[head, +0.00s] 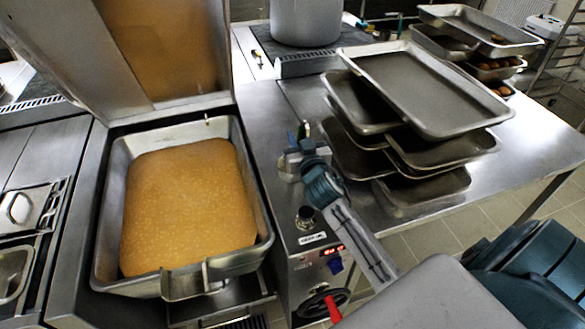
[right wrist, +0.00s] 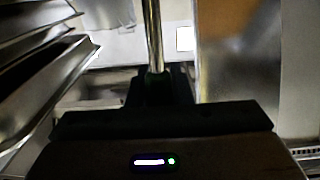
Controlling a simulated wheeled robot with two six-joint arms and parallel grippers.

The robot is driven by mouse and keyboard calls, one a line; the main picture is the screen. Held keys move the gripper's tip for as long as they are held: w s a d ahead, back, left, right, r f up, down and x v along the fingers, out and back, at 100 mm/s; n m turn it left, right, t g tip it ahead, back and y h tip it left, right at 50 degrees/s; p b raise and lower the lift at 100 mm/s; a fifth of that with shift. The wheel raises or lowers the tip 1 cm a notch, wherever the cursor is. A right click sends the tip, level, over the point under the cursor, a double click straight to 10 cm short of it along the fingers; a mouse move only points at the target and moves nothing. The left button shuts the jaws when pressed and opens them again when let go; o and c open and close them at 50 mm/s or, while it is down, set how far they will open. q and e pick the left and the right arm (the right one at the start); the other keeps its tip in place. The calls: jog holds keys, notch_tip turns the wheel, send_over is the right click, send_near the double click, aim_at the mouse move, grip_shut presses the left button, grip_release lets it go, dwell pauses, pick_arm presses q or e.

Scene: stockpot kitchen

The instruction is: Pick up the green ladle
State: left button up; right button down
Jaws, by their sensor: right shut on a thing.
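My right gripper (head: 300,146) is in the middle of the head view, above the steel counter edge beside the cooking pan. It is shut on a thin upright shaft, which I take to be the green ladle (head: 305,127); only a small greenish tip shows there. In the right wrist view the shaft (right wrist: 153,36) is a shiny metal rod rising from between the dark fingers (right wrist: 155,80). The ladle's bowl is not visible in either view. My left gripper is not in view.
A tilting pan (head: 262,215) of yellow-brown liquid stands at left with its lid up. Stacked steel trays (head: 425,90) crowd the counter to the right. A large stockpot (head: 305,22) is at the back. A control panel (head: 318,262) sits below my gripper.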

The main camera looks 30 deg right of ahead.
notch_tip(320, 180, up, 10)
jog(key=b, duration=0.2)
dwell(0.4)
dwell(0.6)
